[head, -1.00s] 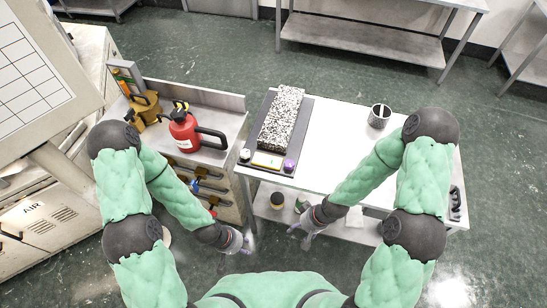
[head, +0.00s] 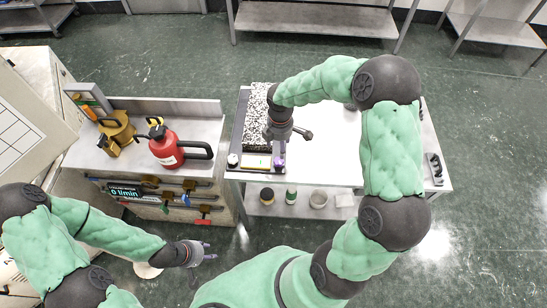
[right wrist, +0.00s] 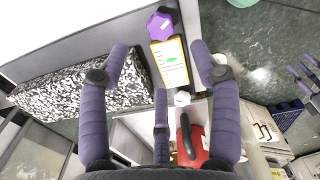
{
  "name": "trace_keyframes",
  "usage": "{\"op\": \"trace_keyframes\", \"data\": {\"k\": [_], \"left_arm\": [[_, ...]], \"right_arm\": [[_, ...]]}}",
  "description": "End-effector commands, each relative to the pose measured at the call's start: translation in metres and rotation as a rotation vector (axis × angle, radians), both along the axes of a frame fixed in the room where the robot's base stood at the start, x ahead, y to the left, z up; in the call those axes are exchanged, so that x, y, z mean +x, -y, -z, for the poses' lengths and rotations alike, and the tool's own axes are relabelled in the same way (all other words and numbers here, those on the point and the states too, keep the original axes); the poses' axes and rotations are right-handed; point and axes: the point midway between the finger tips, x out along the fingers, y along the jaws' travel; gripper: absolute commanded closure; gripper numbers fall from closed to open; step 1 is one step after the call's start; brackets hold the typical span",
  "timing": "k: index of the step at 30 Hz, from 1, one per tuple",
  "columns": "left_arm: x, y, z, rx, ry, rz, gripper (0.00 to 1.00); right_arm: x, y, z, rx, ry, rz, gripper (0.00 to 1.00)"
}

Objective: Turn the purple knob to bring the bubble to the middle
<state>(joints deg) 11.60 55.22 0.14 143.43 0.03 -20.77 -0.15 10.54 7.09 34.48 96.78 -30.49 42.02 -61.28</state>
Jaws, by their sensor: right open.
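The purple knob (right wrist: 160,26) shows near the top of the right wrist view, at one end of the yellow-framed level (right wrist: 170,64). A green bubble (right wrist: 170,57) sits off the level's middle, toward the knob's end. In the head view the level (head: 257,161) lies on the dark base at the granite block's near end. My right gripper (head: 279,150) is over this end of the base, close to the knob. In the right wrist view its purple fingers (right wrist: 159,60) are spread and empty, apart from the knob. My left gripper (head: 208,251) is open and empty, low in front of the cabinet.
A white knob (head: 233,160) stands at the level's other end. The speckled granite block (head: 257,100) is right behind. A red canister (head: 166,147) and a brass fixture (head: 118,130) stand on the left bench.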

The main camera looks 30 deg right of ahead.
Motion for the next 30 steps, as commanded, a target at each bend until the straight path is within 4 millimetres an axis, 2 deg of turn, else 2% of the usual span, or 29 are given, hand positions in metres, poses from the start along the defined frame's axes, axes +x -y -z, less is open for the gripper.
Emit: {"op": "trace_keyframes", "data": {"k": [9, 15, 21, 29, 30], "left_arm": [[0.0, 0.0, 0.014, 0.0, 0.0, 0.0, 0.6], [0.0, 0.0, 0.019, 0.0, 0.0, 0.0, 0.6], [0.0, 0.0, 0.021, 0.0, 0.0, 0.0, 0.6], [0.0, 0.0, 0.021, 0.0, 0.0, 0.0, 0.6], [0.0, 0.0, 0.021, 0.0, 0.0, 0.0, 0.6]], "right_arm": [[-0.001, -0.001, 0.059, 0.003, -0.002, 0.003, 0.37], [0.0, -0.001, 0.085, 0.002, -0.001, 0.004, 0.37], [0.0, -0.001, 0.096, 0.003, 0.001, 0.003, 0.37], [0.0, -0.001, 0.097, 0.003, 0.002, 0.003, 0.37], [0.0, -0.001, 0.097, 0.003, 0.001, 0.003, 0.4]]}}
